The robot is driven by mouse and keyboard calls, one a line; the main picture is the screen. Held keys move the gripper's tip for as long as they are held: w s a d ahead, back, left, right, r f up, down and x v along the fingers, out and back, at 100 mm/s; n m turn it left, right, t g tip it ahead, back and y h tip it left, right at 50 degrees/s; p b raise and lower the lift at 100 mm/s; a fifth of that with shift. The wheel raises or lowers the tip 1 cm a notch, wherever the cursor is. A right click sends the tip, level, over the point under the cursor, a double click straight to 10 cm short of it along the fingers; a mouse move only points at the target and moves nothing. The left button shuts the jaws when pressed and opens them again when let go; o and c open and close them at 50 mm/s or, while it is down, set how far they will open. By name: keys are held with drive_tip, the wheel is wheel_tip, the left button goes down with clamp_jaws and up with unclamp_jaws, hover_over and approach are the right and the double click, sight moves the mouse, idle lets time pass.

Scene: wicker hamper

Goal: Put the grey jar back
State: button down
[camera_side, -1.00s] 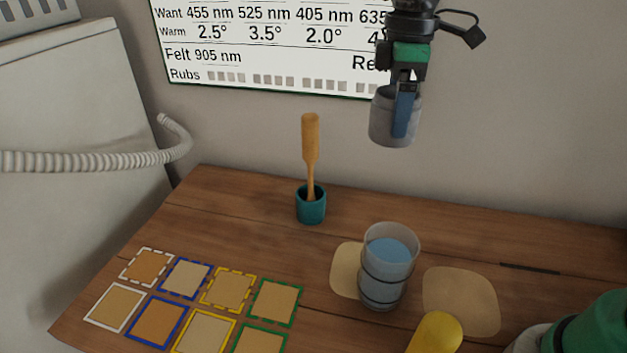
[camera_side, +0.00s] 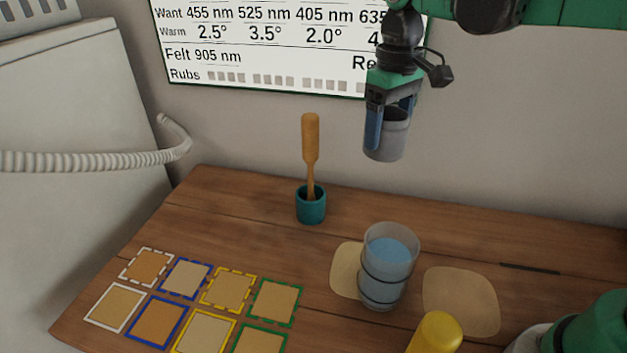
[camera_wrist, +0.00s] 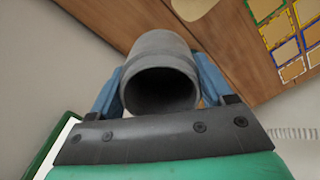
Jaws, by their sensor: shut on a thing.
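The grey jar (camera_side: 386,140) is held in the air by my gripper (camera_side: 388,128), well above the back right of the wooden table. My gripper's blue fingers are shut on its sides. In the wrist view the grey jar (camera_wrist: 158,62) sits between the two fingers of my gripper (camera_wrist: 160,90), its dark open mouth facing the camera. The jar looks empty inside as far as the dark opening shows.
A clear glass of blue liquid (camera_side: 389,270) stands below, between two pale patches (camera_side: 460,300). A teal pot (camera_side: 311,207) holds a wooden pestle-like tool (camera_side: 310,145). Several coloured-outlined squares (camera_side: 206,335) lie front left. A yellow object (camera_side: 436,333) is in front. A whiteboard (camera_side: 270,60) hangs behind.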

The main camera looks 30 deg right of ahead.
drive_tip(key=s+a+r+n, duration=0.1)
drive_tip(key=s+a+n, duration=0.2)
drive_tip(key=a+n, duration=0.9)
drive_tip(key=s+a+r+n, duration=0.2)
drive_tip(key=s+a+n, duration=0.1)
drive_tip(key=a+n, duration=1)
drive_tip(key=shift+s+a+r+n, duration=0.2)
drive_tip(key=shift+s+r+n, duration=0.05)
drive_tip(key=shift+s+n, duration=0.15)
wheel_tip(320, 180, down, 20)
drive_tip(key=shift+r, duration=0.15)
unclamp_jaws()
